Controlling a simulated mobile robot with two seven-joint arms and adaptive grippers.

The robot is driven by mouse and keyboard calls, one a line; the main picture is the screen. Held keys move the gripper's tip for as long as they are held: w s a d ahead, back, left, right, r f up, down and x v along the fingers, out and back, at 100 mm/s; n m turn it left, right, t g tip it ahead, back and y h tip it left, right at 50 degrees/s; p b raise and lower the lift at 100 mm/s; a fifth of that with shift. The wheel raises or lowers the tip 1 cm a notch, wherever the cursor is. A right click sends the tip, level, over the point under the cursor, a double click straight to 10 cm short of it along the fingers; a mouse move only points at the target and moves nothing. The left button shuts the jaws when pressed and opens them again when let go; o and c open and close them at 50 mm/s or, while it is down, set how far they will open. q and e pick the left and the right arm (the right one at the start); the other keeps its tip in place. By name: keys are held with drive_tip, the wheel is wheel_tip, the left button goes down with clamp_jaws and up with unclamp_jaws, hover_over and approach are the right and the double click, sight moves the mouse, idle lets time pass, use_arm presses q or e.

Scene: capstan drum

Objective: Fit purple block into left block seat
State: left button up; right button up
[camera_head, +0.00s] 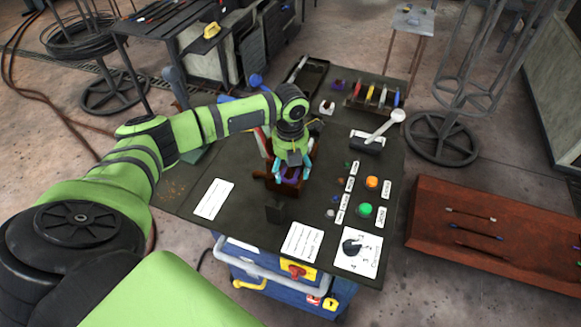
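My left gripper (291,170) comes down over the middle of the dark workbench (235,165). No seat is clearly marked as the left one. My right gripper is not in view.
The bench's right side holds a green button (365,210), an orange button (372,182) and a white-knobbed lever (384,128). A rack with coloured pieces (374,96) stands at the back.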

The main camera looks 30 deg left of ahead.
use_arm(q)
drive_tip(key=shift+r, duration=0.1)
wheel_tip(320, 180, up, 12)
idle(0.5)
